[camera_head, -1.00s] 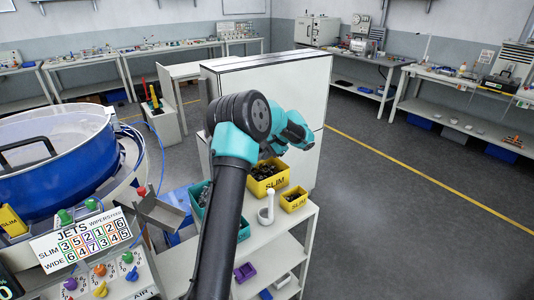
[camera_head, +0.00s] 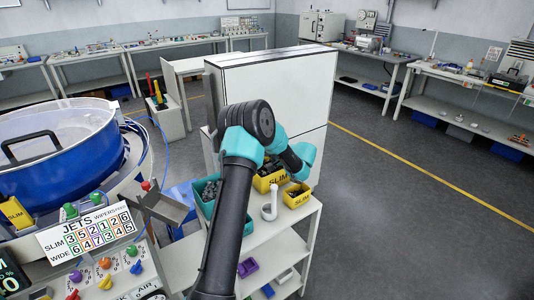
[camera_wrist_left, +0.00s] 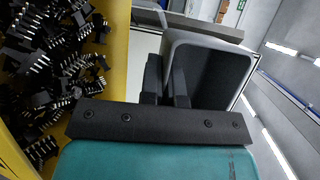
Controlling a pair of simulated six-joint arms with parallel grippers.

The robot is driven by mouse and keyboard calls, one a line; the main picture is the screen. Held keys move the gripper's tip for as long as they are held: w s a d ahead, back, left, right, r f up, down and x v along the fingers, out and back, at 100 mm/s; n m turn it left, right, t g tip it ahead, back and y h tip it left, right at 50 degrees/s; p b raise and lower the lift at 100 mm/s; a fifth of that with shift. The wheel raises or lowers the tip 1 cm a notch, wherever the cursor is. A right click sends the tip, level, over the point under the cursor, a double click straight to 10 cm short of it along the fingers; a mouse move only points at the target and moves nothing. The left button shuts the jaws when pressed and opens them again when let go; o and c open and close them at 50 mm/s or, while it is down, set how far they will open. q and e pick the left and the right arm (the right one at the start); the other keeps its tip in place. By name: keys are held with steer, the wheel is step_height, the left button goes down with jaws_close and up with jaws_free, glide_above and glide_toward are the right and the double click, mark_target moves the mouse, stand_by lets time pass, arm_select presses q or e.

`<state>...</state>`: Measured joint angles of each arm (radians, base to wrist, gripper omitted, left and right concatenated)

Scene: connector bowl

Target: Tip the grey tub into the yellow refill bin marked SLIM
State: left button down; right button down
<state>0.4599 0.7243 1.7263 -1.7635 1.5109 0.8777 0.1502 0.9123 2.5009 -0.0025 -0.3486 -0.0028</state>
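The yellow bin marked SLIM (camera_head: 262,184) stands on the white shelf unit, partly covered by my left arm. A yellow bin full of black connectors with pale pins also fills the left of the left wrist view (camera_wrist_left: 118,55). The grey tub (camera_wrist_left: 208,42) is in the left wrist view, right of that bin, its open mouth facing the camera and its inside dark. My left gripper (camera_wrist_left: 168,82) has its dark fingers on either side of the tub's near wall, apparently gripping it. My right gripper is not in view.
A smaller yellow bin (camera_head: 297,197), a white upright hook-shaped piece (camera_head: 269,203) and a teal bin (camera_head: 206,190) of grey parts share the shelf top. A tall white cabinet (camera_head: 275,90) stands behind. The blue bowl feeder (camera_head: 60,170) is at left.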

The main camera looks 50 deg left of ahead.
arm_select(q)
steer(key=shift+a+y, duration=0.25)
steer(key=shift+y, duration=0.45)
steer(key=shift+r+n, duration=0.1)
steer(key=shift+n, duration=0.2)
